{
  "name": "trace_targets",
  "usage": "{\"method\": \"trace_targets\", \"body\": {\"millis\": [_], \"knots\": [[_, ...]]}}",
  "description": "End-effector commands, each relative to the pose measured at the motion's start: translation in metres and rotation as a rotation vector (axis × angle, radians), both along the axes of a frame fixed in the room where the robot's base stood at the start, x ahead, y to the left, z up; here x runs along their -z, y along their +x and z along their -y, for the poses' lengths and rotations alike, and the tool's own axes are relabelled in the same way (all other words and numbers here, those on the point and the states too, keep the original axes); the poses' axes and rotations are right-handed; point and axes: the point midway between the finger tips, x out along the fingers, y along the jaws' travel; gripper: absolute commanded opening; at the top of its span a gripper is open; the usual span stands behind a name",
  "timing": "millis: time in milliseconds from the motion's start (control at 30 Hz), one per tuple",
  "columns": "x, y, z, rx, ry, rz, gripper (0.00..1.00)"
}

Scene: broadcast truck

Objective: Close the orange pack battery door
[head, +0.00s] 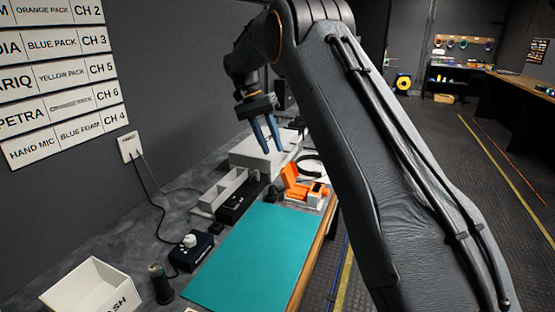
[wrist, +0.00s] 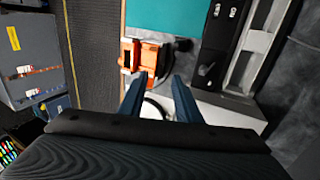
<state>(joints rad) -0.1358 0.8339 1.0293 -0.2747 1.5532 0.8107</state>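The orange pack (head: 299,191) lies at the far right end of the bench, just beyond the teal mat. An orange flap, seemingly its battery door (head: 289,174), stands up at a tilt from the pack's left side. The pack also shows in the wrist view (wrist: 128,54), ahead of the fingertips, with a pale part beside the orange; the door's exact angle is unclear there. My gripper (head: 272,150) hangs above and behind the pack, over a pale box. Its two blue fingers are apart and empty, also in the wrist view (wrist: 158,82).
The teal mat (head: 247,258) is bare. A grey slotted holder (head: 224,187) and a black unit (head: 237,202) stand left of the pack. The pale box (head: 256,156) and a dark ring-shaped item (head: 311,160) sit behind it. A white bin (head: 88,284) is at the near left.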

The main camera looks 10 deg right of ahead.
Motion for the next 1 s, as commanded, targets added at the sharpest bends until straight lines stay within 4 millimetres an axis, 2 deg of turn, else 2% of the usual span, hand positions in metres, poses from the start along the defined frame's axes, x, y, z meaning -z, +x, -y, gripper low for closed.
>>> {"method": "trace_targets", "body": {"millis": [400, 800, 1000], "knots": [[0.053, -0.014, 0.019, 0.001, 0.001, -0.001, 0.3], [0.062, -0.015, 0.022, 0.0, 0.002, 0.001, 0.3], [0.062, -0.015, 0.021, 0.0, 0.002, 0.0, 0.0]]}}
